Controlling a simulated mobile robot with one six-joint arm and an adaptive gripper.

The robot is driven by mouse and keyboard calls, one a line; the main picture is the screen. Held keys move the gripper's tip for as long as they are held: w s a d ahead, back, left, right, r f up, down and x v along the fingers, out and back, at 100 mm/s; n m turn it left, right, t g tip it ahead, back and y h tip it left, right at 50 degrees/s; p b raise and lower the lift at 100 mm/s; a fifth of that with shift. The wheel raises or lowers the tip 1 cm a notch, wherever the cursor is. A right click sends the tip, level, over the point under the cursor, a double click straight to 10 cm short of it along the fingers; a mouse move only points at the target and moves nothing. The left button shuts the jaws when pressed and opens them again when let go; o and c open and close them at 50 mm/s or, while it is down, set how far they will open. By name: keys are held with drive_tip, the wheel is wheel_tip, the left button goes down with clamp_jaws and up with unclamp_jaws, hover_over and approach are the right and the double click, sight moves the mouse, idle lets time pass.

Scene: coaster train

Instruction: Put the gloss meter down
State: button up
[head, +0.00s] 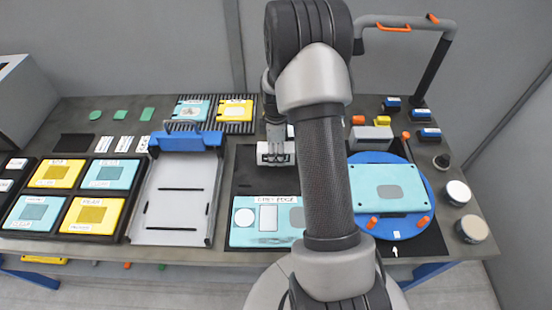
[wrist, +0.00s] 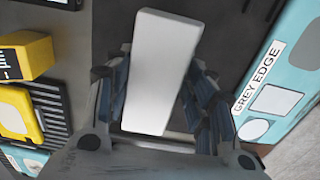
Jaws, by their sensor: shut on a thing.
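The gloss meter, a plain pale grey-white block (wrist: 165,65), lies lengthwise between the fingers of my gripper (wrist: 160,85) in the wrist view. My gripper is shut on it. In the head view my gripper (head: 274,135) points down, with the pale block (head: 275,154) at its end, over the dark mat (head: 250,180) behind the teal panel labelled "GREY EDGE" (head: 265,220). That panel also shows at the right of the wrist view (wrist: 275,85). I cannot tell whether the block touches the mat.
Yellow and teal panels on racks (head: 235,111) stand behind on the left. A white tray with a blue clamp (head: 185,140) is left of the mat. A blue turntable (head: 420,185) with a teal panel is right, partly behind my arm. Dark mat lies bare around my gripper.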

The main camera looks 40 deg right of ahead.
sight(276, 158)
drive_tip(key=shift+f, duration=1.65)
drive_tip(key=shift+b, duration=0.3)
drive_tip(key=shift+f, duration=0.2)
drive_tip(key=o, duration=1.5)
drive_tip(key=shift+c, duration=0.2)
drive_tip(key=shift+r, duration=0.1)
